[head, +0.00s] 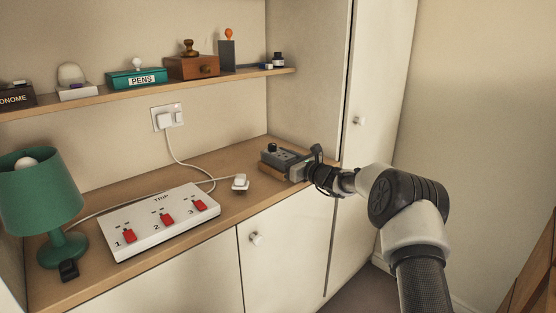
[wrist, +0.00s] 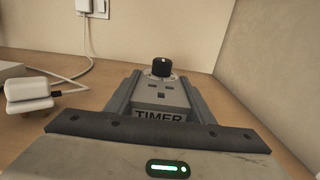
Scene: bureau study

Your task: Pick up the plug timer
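The plug timer (wrist: 160,94) is a grey block with socket slots, a black dial on top and the word TIMER on its near face. In the head view the timer (head: 284,155) is at the right end of the wooden desk top, by the tall cupboard. My gripper (wrist: 160,88) reaches over it, with one grey finger along each side, very close to its sides. In the head view my gripper (head: 288,164) hides part of the timer. I cannot tell whether the fingers press on it or whether it rests on the desk.
A white plug (head: 240,183) with a cord lies left of the timer. A white switch panel with red switches (head: 160,220) and a green lamp (head: 38,195) stand further left. A shelf (head: 200,79) with boxes and stamps runs above. The cupboard side (head: 305,80) is close on the right.

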